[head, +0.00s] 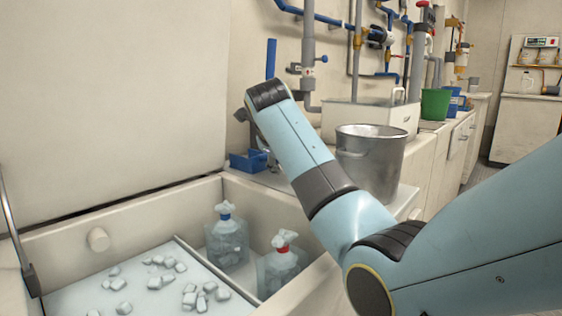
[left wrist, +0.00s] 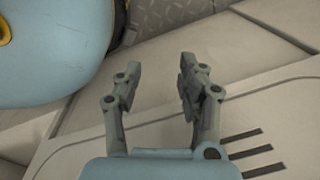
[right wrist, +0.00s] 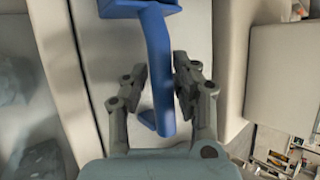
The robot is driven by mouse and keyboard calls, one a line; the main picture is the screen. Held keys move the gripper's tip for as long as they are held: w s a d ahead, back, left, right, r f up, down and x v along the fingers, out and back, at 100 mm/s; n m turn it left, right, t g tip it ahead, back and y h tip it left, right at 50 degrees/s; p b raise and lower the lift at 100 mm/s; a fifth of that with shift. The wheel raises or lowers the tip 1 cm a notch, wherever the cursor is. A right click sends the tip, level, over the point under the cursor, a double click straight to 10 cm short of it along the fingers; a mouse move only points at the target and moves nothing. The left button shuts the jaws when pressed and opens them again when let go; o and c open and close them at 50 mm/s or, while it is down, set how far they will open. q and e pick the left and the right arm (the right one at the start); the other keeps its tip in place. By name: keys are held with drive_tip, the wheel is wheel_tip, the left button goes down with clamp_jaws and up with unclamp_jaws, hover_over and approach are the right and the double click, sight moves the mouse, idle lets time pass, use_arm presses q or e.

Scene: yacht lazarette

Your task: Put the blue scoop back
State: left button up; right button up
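The blue scoop (right wrist: 158,60) shows in the right wrist view. Its long handle runs between the fingers of my right gripper (right wrist: 160,78), and its wider blue part is cut off at the top edge. The fingers lie close against both sides of the handle, and I see no clear gap. In the head view my right gripper (head: 254,128) is partly hidden by its own wrist, just above a blue box-like part (head: 248,161) at the bin's back rim. My left gripper (left wrist: 160,85) is open and empty over a pale panelled surface in the left wrist view.
A steel pot (head: 371,160) stands right of my forearm. A green bucket (head: 435,104) stands farther back.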

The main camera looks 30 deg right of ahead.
drive_tip(key=shift+o, duration=0.8)
drive_tip(key=shift+r, duration=0.1)
drive_tip(key=shift+r, duration=0.15)
drive_tip(key=p+v, duration=0.2)
drive_tip(key=v, duration=0.3)
drive_tip(key=shift+a+r, duration=0.1)
drive_tip(key=shift+a, duration=0.05)
use_arm(q)
drive_tip(key=s+a+f+p, duration=0.2)
drive_tip(key=s+f, duration=0.3)
drive_tip(key=s, duration=0.6)
drive_tip(key=shift+a+f+p, duration=0.3)
drive_tip(key=shift+f+p, duration=0.05)
use_arm(e)
drive_tip(key=v, duration=0.6)
drive_tip(key=shift+s, duration=0.35)
use_arm(q)
drive_tip(key=shift+s, duration=0.15)
use_arm(e)
drive_tip(key=shift+a, duration=0.15)
